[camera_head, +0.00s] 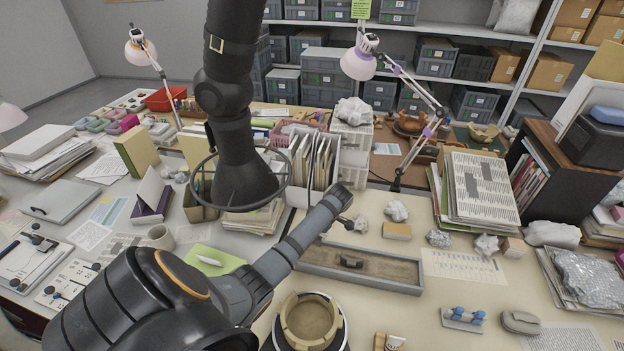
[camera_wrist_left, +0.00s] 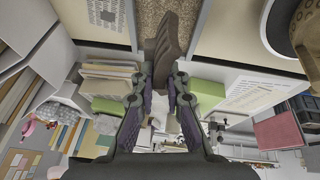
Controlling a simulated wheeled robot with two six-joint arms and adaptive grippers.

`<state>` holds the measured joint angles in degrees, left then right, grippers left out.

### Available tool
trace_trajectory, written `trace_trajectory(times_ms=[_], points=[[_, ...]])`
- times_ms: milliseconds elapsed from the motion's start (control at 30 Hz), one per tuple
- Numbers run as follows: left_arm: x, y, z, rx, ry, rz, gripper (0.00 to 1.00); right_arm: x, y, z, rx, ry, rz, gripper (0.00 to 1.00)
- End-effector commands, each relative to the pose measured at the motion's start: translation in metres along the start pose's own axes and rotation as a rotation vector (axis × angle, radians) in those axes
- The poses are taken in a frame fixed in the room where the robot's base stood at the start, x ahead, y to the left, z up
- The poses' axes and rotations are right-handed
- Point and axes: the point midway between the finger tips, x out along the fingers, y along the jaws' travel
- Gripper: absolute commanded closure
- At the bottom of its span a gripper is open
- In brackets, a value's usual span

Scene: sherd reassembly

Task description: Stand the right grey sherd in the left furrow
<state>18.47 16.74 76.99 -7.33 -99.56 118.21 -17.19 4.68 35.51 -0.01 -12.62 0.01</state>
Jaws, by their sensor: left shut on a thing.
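In the left wrist view, my left gripper (camera_wrist_left: 166,82) is shut on a dark grey-brown sherd (camera_wrist_left: 172,38). The sherd projects beyond the fingertips, with a strip of sand (camera_wrist_left: 157,7) behind it; whether it touches the sand I cannot tell. In the head view, the long grey sand tray (camera_head: 405,288) lies on the table, right of my arm's end. A small dark brown piece (camera_head: 351,261) shows on the sand around the tray's middle. The furrows are too faint to tell apart. My left gripper's fingers are not clear in the head view. My right gripper is not in view.
A pale brown ring-shaped vessel (camera_head: 310,318) sits on a round stand in front of the tray. A tan block (camera_head: 397,231) and crumpled white lumps (camera_head: 396,211) lie behind it. A small rack with blue pieces (camera_head: 463,318) stands front right. Upright folders (camera_head: 312,160) stand behind my arm.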

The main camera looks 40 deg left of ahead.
Motion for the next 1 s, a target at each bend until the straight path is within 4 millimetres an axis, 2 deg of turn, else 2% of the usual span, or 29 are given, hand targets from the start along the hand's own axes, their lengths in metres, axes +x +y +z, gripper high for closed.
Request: trace_trajectory(times_ms=[367,800,1000], points=[[0.026,-0.004,0.011,0.002,-0.001,0.001,1.0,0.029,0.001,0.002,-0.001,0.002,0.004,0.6],[0.06,-0.01,0.025,0.002,0.0,0.001,1.0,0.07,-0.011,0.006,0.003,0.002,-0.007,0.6],[0.074,-0.012,0.03,0.003,-0.001,0.0,1.0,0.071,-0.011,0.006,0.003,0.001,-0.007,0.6]])
